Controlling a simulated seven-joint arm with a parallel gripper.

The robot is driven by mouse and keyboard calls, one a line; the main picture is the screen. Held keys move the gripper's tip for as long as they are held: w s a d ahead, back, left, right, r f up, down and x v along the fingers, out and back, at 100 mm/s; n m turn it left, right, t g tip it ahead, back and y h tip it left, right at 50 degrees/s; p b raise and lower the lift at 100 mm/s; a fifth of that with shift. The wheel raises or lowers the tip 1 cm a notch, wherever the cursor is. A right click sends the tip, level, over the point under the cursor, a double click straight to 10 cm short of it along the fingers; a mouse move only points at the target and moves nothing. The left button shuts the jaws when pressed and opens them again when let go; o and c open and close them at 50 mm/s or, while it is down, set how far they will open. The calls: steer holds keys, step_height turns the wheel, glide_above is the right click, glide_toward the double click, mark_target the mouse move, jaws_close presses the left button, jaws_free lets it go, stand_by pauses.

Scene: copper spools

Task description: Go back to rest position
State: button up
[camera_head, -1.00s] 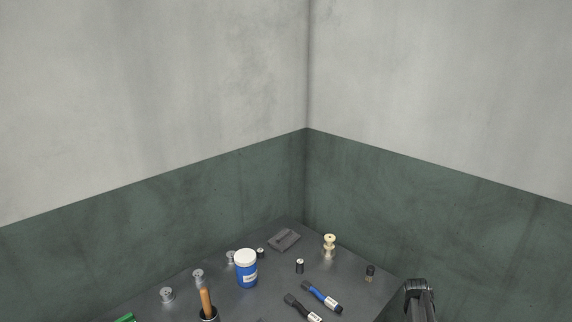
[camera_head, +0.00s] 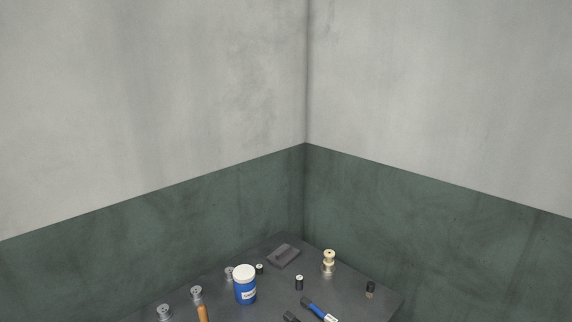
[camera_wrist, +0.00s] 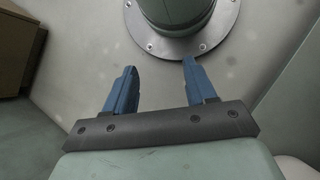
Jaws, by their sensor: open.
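My gripper (camera_wrist: 158,82) shows in the wrist view with its two blue fingers spread apart and nothing between them. Beyond the fingertips is a round grey flange with bolts and a green-grey cylinder, which look like part of my own body. My gripper is not in the head view now. There the dark table (camera_head: 270,295) carries a cream spool on a metal base (camera_head: 328,261) near its back right edge. Silver spools (camera_head: 196,293) stand along the left side, one partly behind a blue jar.
The blue jar with a white lid (camera_head: 245,285) stands mid-table. A dark flat block (camera_head: 284,256) lies at the back corner. Small dark cylinders (camera_head: 299,282) stand nearby. Walls enclose the table's back.

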steer(key=s+a+f+n, duration=0.1)
steer(key=s+a, duration=0.3)
steer(key=s, duration=0.1)
steer(key=shift+s+a+f+t+y, duration=0.3)
steer(key=shift+s+a+f, duration=0.05)
steer(key=shift+a+f, duration=0.05)
stand_by(0.3)
